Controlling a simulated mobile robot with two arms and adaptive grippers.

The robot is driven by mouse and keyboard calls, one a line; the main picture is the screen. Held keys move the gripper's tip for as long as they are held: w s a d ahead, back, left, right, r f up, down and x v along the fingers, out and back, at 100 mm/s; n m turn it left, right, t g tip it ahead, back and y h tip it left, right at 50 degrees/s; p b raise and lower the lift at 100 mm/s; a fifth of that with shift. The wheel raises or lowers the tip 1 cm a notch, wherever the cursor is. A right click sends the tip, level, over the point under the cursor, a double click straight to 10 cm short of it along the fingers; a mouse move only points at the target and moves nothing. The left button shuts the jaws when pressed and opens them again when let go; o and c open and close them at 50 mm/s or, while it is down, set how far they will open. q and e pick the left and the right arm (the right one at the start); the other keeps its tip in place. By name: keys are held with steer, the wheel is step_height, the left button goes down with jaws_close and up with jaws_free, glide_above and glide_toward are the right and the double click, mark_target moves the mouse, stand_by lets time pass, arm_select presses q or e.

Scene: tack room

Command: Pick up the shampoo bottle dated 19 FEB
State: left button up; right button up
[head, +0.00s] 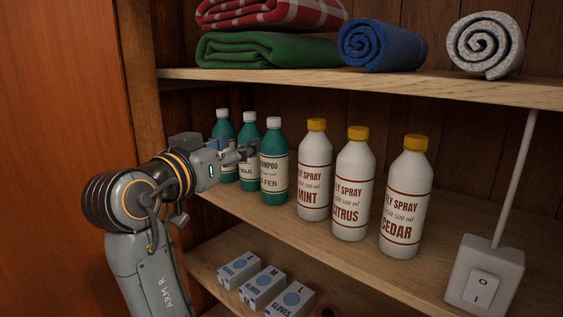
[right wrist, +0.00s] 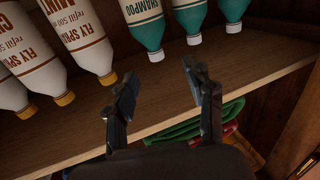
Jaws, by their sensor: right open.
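Three teal shampoo bottles with white caps stand upright in a row on the middle shelf. The right one (head: 275,167) has a label ending in FEB; its day number is partly covered or too small to read surely. It also shows upside down in the right wrist view (right wrist: 147,32). The middle bottle (head: 247,169) reads MAR, its day hidden. The left bottle (head: 223,130) is mostly behind my gripper, its date unreadable. My right gripper (head: 245,153) is open and empty, in front of the bottles at upper label height. In the right wrist view its fingers (right wrist: 160,75) point toward them. My left gripper is out of view.
Three white fly spray bottles with yellow caps, MINT (head: 314,175), CITRUS (head: 352,190) and CEDAR (head: 406,205), stand close on the right. Folded blankets (head: 265,50) and rolled towels lie on the shelf above. Glove boxes (head: 263,287) sit below. A switch box (head: 485,280) is at right.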

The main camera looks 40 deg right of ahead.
mark_target(271, 126)
steer(key=shift+m, duration=0.3)
steer(key=p+x, duration=0.1)
steer(key=x, duration=0.1)
steer(key=p+x, duration=0.1)
steer(key=x, duration=0.1)
steer(key=s+r+p+x, duration=0.1)
steer(key=x, duration=0.2)
steer(key=shift+d, duration=0.35)
steer(key=shift+w+d+f, duration=0.1)
steer(key=shift+d, duration=0.25)
steer(key=shift+w+d+r+p, duration=0.15)
steer(key=shift+d+r+p, duration=0.15)
steer(key=shift+p, duration=0.3)
steer(key=p+x, duration=0.2)
steer(key=x, duration=0.2)
steer(key=shift+d+p, duration=0.15)
steer(key=shift+p, duration=0.2)
steer(key=shift+d+f, duration=0.15)
steer(key=shift+d, duration=0.05)
steer(key=shift+w+a, duration=0.1)
steer(key=shift+a, duration=0.1)
steer(key=shift+c, duration=1)
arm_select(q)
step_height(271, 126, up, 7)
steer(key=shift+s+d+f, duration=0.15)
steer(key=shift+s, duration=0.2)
arm_select(e)
jaws_close()
